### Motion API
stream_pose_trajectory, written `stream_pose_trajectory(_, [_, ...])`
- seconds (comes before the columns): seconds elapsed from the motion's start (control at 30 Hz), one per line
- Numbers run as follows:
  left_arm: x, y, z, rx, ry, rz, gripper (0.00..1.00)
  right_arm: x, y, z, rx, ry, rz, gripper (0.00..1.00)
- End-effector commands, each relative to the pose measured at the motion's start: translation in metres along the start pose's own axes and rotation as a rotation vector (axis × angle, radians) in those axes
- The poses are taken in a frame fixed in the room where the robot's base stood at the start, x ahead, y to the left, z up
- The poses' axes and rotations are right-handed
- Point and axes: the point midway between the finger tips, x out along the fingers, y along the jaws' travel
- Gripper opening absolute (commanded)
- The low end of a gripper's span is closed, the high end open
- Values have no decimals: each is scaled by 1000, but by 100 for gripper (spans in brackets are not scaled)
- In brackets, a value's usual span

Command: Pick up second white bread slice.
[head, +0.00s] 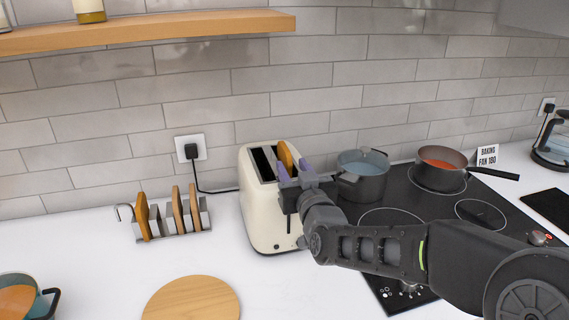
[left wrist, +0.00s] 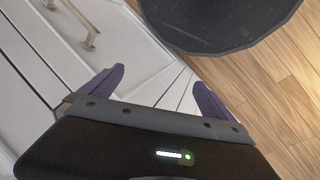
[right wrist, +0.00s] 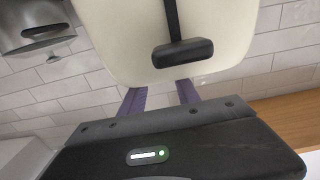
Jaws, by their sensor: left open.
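A metal rack (head: 176,237) on the left counter holds several upright slices: one slice (head: 143,215) at the left, two (head: 178,209) close together at the right. All show brown edges; I cannot tell which is the second white one. Another slice (head: 286,157) stands part-way out of the right slot of the cream toaster (head: 262,215). My right gripper (head: 294,168) is at the toaster's top beside this slice, its fingers apart; the contact is unclear. In the right wrist view the toaster (right wrist: 112,45) hides the slice. My left gripper (left wrist: 160,88) is open and empty.
A round wooden board (head: 192,299) lies in front, with a blue pot (head: 47,304) at the left edge. A grey pot (head: 362,184) and a red-filled pan (head: 440,172) stand on the hob. A shelf (head: 150,29) overhangs the upper left. White counter is free around the rack.

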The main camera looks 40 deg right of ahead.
Motion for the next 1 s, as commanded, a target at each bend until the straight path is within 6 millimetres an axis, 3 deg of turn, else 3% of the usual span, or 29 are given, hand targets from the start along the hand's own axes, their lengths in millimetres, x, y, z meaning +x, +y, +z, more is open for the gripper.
stream_pose_trajectory(0.27, [-12,5,0,0,-1,0,100,31,1,-2,1,-1,0,38])
stream_pose_trajectory(0.87, [-11,4,0,0,-1,0,100,32,1,-1,1,0,0,38])
stream_pose_trajectory(1.0, [-11,4,0,0,-1,0,100,32,1,-1,1,0,0,28])
